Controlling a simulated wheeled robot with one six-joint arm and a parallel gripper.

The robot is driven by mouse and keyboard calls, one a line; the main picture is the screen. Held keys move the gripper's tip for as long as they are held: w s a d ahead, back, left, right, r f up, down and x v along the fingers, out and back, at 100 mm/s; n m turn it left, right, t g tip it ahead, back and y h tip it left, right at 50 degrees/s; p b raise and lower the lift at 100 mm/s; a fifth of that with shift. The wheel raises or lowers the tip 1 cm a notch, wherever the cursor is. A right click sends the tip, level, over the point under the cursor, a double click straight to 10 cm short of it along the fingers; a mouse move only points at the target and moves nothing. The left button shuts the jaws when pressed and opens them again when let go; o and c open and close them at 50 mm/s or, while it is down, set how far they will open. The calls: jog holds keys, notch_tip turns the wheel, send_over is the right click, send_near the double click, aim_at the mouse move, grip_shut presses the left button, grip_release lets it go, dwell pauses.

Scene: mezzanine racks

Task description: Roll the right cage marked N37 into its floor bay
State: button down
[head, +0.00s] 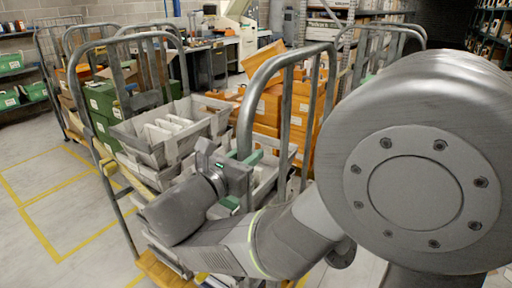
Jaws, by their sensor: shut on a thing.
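A grey tubular roll cage (245,122) stands close in front of me, with hooped end frames and a wooden base (158,270). It carries stacked grey crates (150,155) with white items in the upper one. My gripper (243,178) is shut on the upright tube of the cage's near right end frame. Its green-padded fingers show beside the tube, and my arm hides the lower part of the cage. I cannot read any N37 mark. Yellow lines (35,225) outline bays on the floor at left; I cannot tell which bay belongs to this cage.
Other cages with green boxes (102,98) and orange boxes (268,108) stand close behind. A shelf with green bins (10,98) is along the left wall. A workbench (212,48) stands at the back. The floor at left is clear.

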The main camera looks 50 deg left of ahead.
jog(key=shift+r+v, duration=0.2)
jog(key=shift+v, duration=0.85)
jog(key=shift+r+v, duration=0.15)
jog(key=shift+v, duration=0.9)
jog(key=c, duration=1.2)
grip_release()
jog(key=shift+s+f, duration=0.1)
jog(key=shift+o, duration=0.4)
jog(key=shift+f, duration=0.1)
jog(key=b+v, duration=0.1)
jog(key=v, duration=1.2)
jog(key=shift+s+d, duration=0.2)
jog(key=shift+s, duration=0.1)
jog(key=shift+w, duration=0.1)
